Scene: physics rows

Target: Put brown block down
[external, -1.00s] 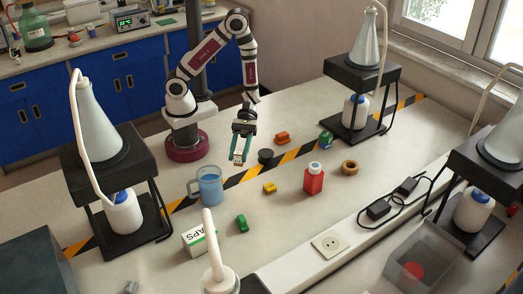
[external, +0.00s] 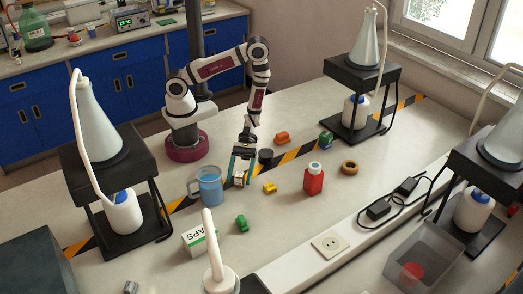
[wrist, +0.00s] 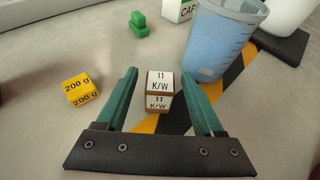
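The brown block (wrist: 158,102) has white faces marked "11 K/W". In the wrist view it stands between my fingertips, beside the black and yellow stripe. A gap shows on both sides of it, so my gripper (wrist: 160,82) looks open around it. In the external view my gripper (external: 241,178) points down close to the table, right of the blue beaker (external: 208,187). The block (external: 238,181) shows small and partly hidden between the teal fingers. It appears to be on the table, but its contact is hard to see.
A yellow 200 g block (external: 269,188) is close on the right, with a red bottle (external: 314,179) beyond it. A black cylinder (external: 265,157) stands behind. A green block (external: 242,223) and a white box (external: 198,238) lie in front.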

